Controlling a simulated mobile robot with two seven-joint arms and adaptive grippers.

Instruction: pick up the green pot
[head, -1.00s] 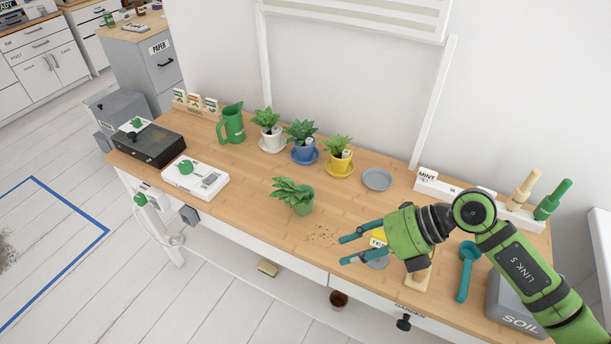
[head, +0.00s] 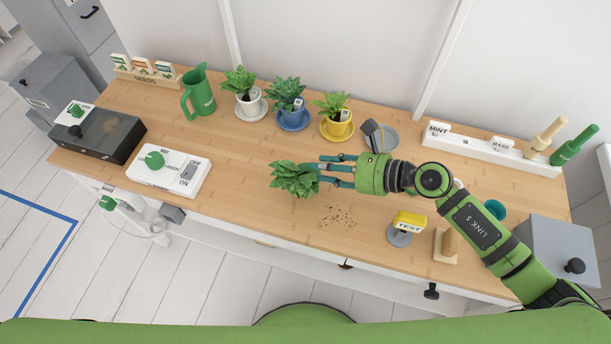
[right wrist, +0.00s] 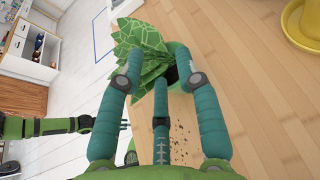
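In the head view leaves and my fingers largely hide the pot. My right gripper (head: 326,170) reaches it from the right, fingers spread and low over the desk. In the right wrist view the right gripper (right wrist: 159,66) has two fingers toward the plant and pot and a third in front, with dark soil between; I cannot tell whether they touch the pot.
Spilled soil (head: 338,216) lies in front of the pot. Potted plants on white, blue and yellow saucers (head: 337,130) stand behind, beside a green jug (head: 199,92). A switch box (head: 170,178) is left, and a yellow TEST block (head: 409,221) is right.

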